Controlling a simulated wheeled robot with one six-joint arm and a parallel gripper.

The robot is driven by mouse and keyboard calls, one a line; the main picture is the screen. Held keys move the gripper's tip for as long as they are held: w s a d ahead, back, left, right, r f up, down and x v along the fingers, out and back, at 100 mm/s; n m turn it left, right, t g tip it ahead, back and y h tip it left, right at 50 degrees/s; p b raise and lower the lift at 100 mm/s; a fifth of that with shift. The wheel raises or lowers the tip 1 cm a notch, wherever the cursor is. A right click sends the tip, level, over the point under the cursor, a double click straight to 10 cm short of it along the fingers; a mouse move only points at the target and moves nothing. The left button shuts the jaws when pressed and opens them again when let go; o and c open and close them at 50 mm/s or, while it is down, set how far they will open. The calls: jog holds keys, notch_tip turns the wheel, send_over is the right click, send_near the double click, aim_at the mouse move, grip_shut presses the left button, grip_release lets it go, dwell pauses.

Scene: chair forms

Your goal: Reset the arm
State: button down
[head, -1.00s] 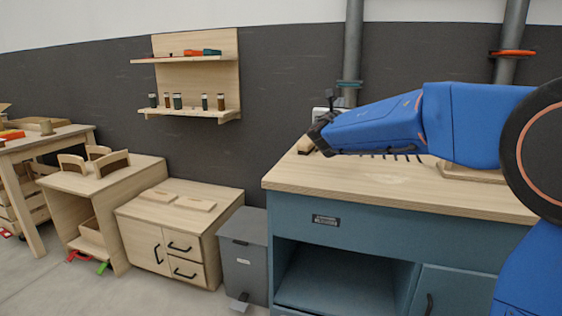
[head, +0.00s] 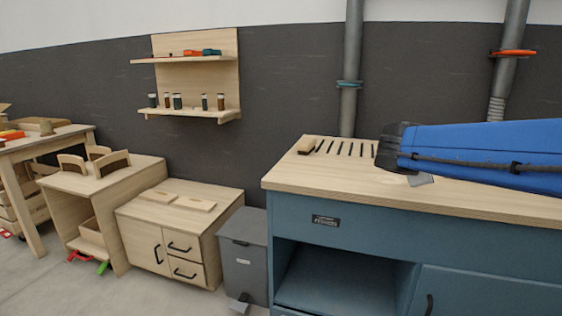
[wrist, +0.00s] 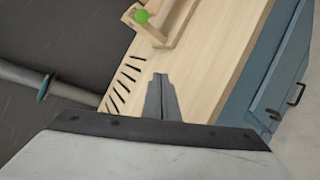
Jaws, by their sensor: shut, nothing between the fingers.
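My gripper (wrist: 161,82) shows in the wrist view with its two grey fingers together and nothing between them. It hangs over the pale wooden top of the blue workbench (wrist: 205,75), beside a row of dark slots. In the head view my blue arm reaches in from the right edge, low over the right part of the same workbench (head: 330,180). A small grey piece shows below the dark end of the arm, close above the top. The gripper fingers are not clear in that view.
A wooden holder (wrist: 165,35) with a green ball (wrist: 141,16) stands on the bench. Grey pipes (head: 350,75) run up the wall behind. A grey bin (head: 243,255) stands left of the bench. The bench's front left top is clear.

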jog(key=s+f+m+g+y, duration=0.2)
jog(key=s+f+m, duration=0.35)
jog(key=s, duration=0.35)
jog(key=s+f+m+g+y, duration=0.2)
jog(key=s+f+m, duration=0.2)
jog(key=s+f, duration=0.45)
jog(key=s+a+f+m+y, duration=0.2)
jog(key=s+a+f+m, duration=0.1)
jog(key=s, duration=0.3)
jog(key=s+a+f+m+g+y, duration=0.1)
jog(key=s+a+f+m+y, duration=0.2)
jog(key=s+a+f, duration=0.2)
jog(key=shift+s+a, duration=0.6)
jog(key=shift+s, duration=0.5)
jog(key=shift+d+r, duration=0.1)
